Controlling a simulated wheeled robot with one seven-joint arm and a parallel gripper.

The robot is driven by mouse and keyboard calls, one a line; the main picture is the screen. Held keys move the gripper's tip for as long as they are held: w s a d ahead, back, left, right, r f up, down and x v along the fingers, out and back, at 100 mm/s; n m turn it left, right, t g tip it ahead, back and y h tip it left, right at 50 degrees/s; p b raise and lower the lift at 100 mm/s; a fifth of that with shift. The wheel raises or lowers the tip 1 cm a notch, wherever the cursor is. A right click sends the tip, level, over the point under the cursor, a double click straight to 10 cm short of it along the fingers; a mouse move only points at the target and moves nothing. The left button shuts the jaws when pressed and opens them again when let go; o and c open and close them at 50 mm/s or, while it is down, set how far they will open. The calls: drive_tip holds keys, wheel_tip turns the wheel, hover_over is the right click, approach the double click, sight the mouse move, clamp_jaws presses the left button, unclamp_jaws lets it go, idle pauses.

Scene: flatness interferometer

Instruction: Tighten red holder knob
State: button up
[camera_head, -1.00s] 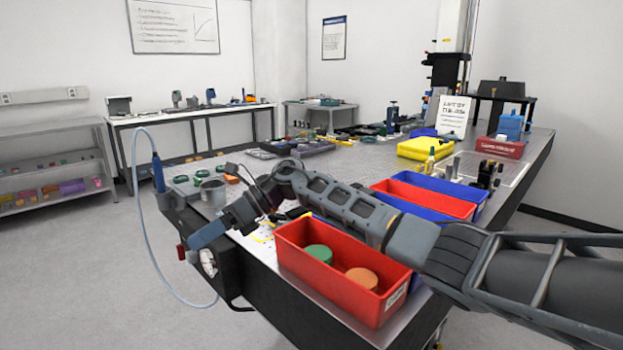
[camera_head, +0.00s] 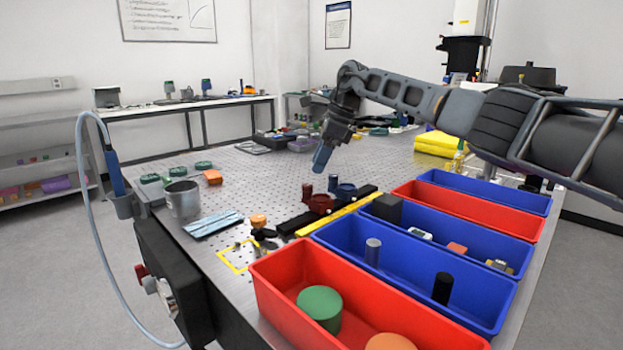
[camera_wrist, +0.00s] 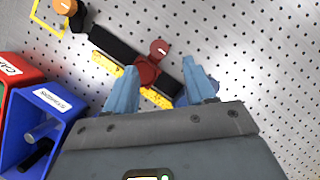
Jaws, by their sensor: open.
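The red holder (camera_head: 319,204) sits on a black rail on the perforated table, with its dark red knob (camera_head: 307,188) standing up beside it. In the wrist view my gripper (camera_wrist: 161,68) is open and empty. The red holder (camera_wrist: 147,70) shows between the fingers and the red knob (camera_wrist: 160,48) lies just beyond it.
A yellow ruler (camera_head: 340,214) runs along the black rail. Red and blue bins (camera_head: 400,261) line the right and front. A metal cup (camera_head: 182,199), a blue cloth (camera_head: 213,224) and an orange-topped knob (camera_head: 258,221) are to the left. The table behind the holders is mostly clear.

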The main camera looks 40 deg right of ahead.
sight(308, 185)
drive_tip(key=x, duration=0.6)
drive_tip(key=shift+r, duration=0.1)
drive_tip(key=shift+a, duration=0.1)
clamp_jaws()
idle(0.3)
